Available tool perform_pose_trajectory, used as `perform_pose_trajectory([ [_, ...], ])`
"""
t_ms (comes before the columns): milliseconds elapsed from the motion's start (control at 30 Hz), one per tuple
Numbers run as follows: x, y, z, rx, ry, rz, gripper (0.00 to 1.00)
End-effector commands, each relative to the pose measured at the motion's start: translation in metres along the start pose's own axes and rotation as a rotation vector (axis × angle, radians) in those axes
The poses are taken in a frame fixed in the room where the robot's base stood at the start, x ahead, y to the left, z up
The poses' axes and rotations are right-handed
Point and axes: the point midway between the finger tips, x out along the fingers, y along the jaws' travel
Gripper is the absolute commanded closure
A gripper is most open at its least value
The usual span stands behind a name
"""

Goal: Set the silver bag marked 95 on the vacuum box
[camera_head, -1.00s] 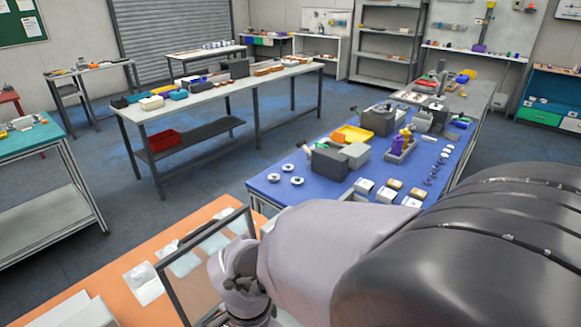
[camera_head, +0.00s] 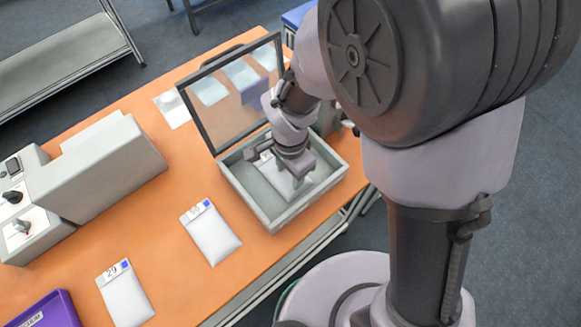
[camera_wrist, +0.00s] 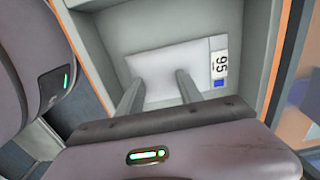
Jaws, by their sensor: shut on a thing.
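The silver bag marked 95 (camera_wrist: 155,62) lies flat in the wrist view, inside the grey vacuum box (camera_wrist: 262,50), with its label on the right. In the head view the bag (camera_head: 282,184) is partly hidden beneath my gripper (camera_head: 295,178). The vacuum box (camera_head: 268,214) stands at the table's right end with its framed clear lid (camera_head: 212,116) raised. In the wrist view my gripper (camera_wrist: 160,78) reaches down into the box, its two fingers shut on the bag's near part. The fingertips' exact grip is hard to see.
A bag marked 29 (camera_head: 125,295) and another silver bag (camera_head: 210,235) lie on the orange table (camera_head: 165,215). A purple tray (camera_head: 50,312) is at the lower left. A grey machine (camera_head: 95,175) stands left of the box. The raised lid stands close behind my gripper.

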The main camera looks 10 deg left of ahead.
Motion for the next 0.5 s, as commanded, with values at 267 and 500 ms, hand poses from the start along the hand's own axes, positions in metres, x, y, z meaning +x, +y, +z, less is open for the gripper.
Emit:
perform_pose_trajectory([
  [267,0.0027,0.0000,0.0000,0.000,0.000,0.000,0.36],
  [500,0.0018,0.0000,0.0000,0.000,0.000,0.000,0.36],
])
